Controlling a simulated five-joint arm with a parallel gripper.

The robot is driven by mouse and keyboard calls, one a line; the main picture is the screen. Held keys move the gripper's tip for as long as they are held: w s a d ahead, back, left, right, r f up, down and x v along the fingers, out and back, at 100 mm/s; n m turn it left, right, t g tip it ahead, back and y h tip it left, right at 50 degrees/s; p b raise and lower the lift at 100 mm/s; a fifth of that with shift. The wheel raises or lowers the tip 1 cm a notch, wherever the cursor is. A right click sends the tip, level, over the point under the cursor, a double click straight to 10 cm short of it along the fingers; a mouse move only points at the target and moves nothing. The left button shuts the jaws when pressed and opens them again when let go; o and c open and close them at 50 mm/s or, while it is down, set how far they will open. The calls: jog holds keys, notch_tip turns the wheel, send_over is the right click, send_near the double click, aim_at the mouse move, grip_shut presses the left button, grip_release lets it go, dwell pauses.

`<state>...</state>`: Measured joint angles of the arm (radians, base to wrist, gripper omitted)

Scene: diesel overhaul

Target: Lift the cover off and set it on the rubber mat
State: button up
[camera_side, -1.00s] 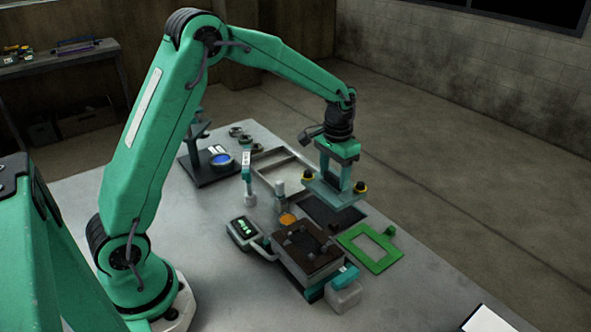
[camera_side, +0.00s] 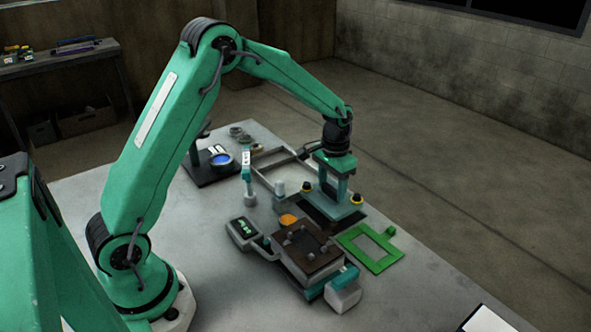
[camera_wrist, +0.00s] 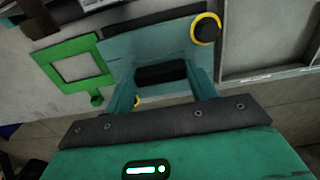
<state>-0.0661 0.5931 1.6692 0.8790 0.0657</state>
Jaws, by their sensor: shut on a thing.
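The cover (camera_side: 346,209) is a teal plate with yellow-ringed black knobs. My gripper (camera_side: 335,190) is shut on it from above. In the wrist view my gripper (camera_wrist: 162,76) has its teal fingers around the black handle (camera_wrist: 160,73) of the cover (camera_wrist: 120,62). The black rubber mat (camera_side: 311,216) lies under the cover, partly hidden. The cover is level and low over the mat; I cannot tell whether they touch. A dark strip of the mat (camera_wrist: 150,22) shows past the cover's edge in the wrist view.
A green frame-shaped gasket (camera_side: 378,264) lies beside the mat. The brown-topped block (camera_side: 318,262) is in front, with an orange disc (camera_side: 288,219) behind it. A pale tray (camera_side: 262,172) lies behind the mat. A display unit (camera_side: 242,232) is left.

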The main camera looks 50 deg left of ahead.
jog(key=shift+f, duration=1.35)
jog(key=o, duration=1.3)
jog(key=shift+r, duration=3.9)
